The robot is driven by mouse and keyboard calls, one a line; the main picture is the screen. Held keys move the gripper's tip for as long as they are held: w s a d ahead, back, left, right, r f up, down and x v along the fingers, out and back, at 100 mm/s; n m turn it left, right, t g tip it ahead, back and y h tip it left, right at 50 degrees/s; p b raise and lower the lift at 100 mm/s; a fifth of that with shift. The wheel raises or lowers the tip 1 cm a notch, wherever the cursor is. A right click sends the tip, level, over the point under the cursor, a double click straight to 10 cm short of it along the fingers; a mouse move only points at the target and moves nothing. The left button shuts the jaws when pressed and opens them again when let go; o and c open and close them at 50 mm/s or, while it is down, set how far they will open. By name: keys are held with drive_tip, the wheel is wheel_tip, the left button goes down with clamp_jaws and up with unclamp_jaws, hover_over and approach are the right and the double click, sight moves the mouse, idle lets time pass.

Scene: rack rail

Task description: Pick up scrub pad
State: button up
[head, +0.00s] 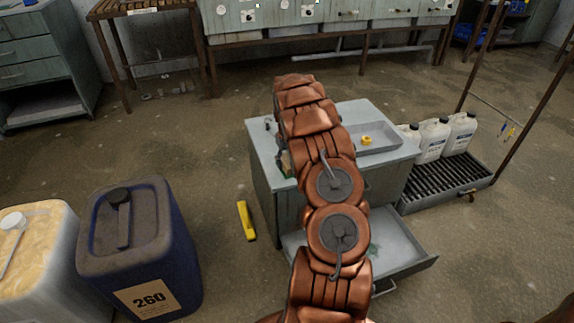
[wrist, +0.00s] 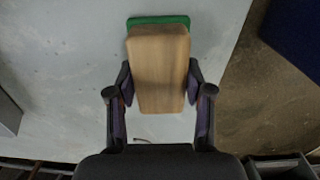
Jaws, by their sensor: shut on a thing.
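The scrub pad (wrist: 158,68) has a tan wood-like body with a green layer showing at its far end. In the wrist view it lies between the two fingers of my gripper (wrist: 160,88), which is shut on its sides. It is over the pale grey cabinet top (wrist: 225,25); I cannot tell whether it touches it. In the head view my arm hides most of the gripper, and a small tan and green edge of the pad (head: 285,163) shows left of the arm.
The cabinet top (head: 262,140) also holds a grey tray (head: 375,138) with a yellow ring (head: 366,140). An open drawer (head: 405,250) juts out at the front. A blue drum (head: 140,245) stands left, a yellow object (head: 246,220) lies on the floor, and white jugs (head: 433,140) stand right.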

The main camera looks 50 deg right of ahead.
sight(287, 159)
wheel_tip(287, 159, up, 4)
drive_tip(key=shift+w+f+p, duration=0.1)
drive_tip(key=shift+f+p, duration=0.1)
drive_tip(key=shift+p, duration=0.2)
drive_tip(key=s+d, duration=0.3)
drive_tip(key=s, duration=0.1)
drive_tip(key=s+d+r+p, duration=0.1)
drive_tip(key=s+d, duration=0.2)
drive_tip(key=s, duration=0.1)
drive_tip(key=s+d, duration=0.3)
drive_tip(key=s, duration=0.2)
drive_tip(key=shift+d+r, duration=0.2)
